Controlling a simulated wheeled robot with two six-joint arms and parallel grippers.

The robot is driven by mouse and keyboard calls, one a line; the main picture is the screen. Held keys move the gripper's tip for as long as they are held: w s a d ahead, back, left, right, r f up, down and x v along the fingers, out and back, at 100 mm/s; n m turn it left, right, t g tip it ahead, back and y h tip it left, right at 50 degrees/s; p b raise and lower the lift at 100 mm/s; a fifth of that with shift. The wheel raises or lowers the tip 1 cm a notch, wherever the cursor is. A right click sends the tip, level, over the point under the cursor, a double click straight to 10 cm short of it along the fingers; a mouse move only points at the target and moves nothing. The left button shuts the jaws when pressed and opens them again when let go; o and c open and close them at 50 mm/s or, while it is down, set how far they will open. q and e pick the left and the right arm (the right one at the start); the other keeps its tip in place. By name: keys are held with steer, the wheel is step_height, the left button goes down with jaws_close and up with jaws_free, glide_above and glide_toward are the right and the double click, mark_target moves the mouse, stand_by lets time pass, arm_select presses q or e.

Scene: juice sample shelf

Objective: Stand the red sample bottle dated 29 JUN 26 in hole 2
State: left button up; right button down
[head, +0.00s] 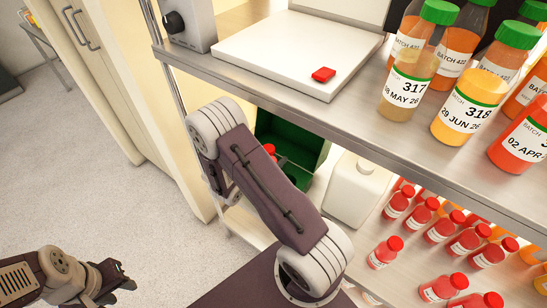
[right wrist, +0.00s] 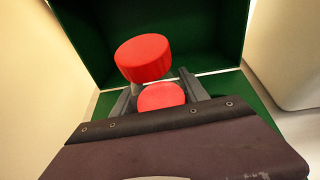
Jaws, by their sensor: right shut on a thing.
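In the right wrist view my right gripper (right wrist: 160,82) is shut on a red-capped sample bottle (right wrist: 161,96); only its red top shows between the fingers. A second, larger-looking red cap (right wrist: 143,58) shows just beyond it, against the green box. No date can be read on either. In the head view one red cap (head: 269,149) shows beside my right arm, which hides the right gripper. My left gripper (head: 122,276) is at the lower left, away from the shelf; its finger opening is unclear. No hole number is visible.
The open green box (head: 300,135) stands on the lower shelf beside a white jug (head: 357,190). Several red-capped bottles (head: 385,252) stand to the right. Above are a white scale (head: 290,55), a loose red cap (head: 323,74) and large juice bottles, one labelled 318, 29 JUN 26 (head: 468,110).

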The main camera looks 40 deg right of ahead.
steer(key=shift+f+b, duration=0.9)
steer(key=shift+f, duration=0.15)
steer(key=shift+r, duration=0.1)
steer(key=c, duration=0.5)
jaws_free()
steer(key=shift+a, duration=0.1)
steer(key=p+v, duration=0.1)
steer(key=v, duration=0.8)
